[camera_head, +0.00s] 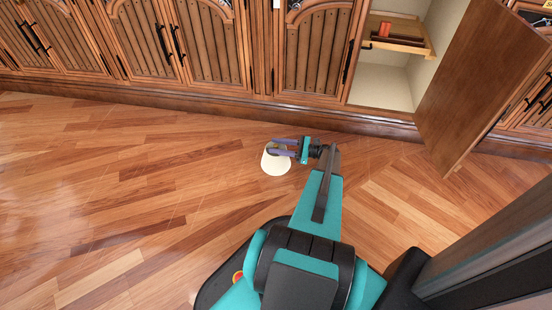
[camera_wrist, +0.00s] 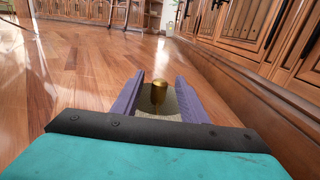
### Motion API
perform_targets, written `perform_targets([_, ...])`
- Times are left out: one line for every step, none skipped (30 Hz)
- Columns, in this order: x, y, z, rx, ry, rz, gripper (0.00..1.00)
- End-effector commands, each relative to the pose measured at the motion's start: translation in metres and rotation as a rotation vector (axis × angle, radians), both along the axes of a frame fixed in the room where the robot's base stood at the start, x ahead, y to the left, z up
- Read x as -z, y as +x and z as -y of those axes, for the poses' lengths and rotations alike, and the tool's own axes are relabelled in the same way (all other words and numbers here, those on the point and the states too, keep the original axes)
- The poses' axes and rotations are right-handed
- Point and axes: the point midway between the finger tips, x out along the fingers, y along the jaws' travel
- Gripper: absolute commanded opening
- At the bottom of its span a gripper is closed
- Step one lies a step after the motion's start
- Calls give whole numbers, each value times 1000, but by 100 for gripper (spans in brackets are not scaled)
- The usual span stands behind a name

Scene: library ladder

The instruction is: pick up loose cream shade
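The cream shade (camera_head: 276,164) is on or just above the wooden floor, in front of the cabinets in the head view. The lower part of the shade is hidden in the wrist view.
A row of wooden cabinets (camera_head: 220,45) runs along the back. One cabinet door (camera_head: 480,85) stands open at the right, showing a shelf (camera_head: 405,45) with a small orange-red item (camera_head: 385,28). The wooden floor (camera_head: 130,190) to the left is clear.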

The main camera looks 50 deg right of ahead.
Motion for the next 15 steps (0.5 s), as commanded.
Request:
perform_targets([2, 3, -3, -1, 0, 0, 40])
perform_targets([2, 5, -4, -1, 0, 0, 40])
perform_targets([2, 8, -7, -1, -1, -1, 40])
perform_targets([2, 11, -8, -2, -1, -1, 40])
perform_targets([2, 13, -10, -1, -1, -1, 40])
perform_targets([2, 16, -12, -1, -1, -1, 40])
perform_targets([2, 18, -13, 0, -1, -1, 40])
perform_targets([2, 20, -14, 0, 0, 0, 40])
perform_targets([2, 25, -17, -1, 0, 0, 40])
perform_targets([1, 28, -19, -1, 0, 0, 40])
perform_targets([1, 31, -20, -1, 0, 0, 40])
perform_targets([1, 34, -22, 0, -1, -1, 40])
perform_targets([1, 35, -23, 0, -1, -1, 40])
perform_targets([0, 37, -23, 1, -1, -1, 40])
perform_targets([0, 38, -24, 1, -1, -1, 40])
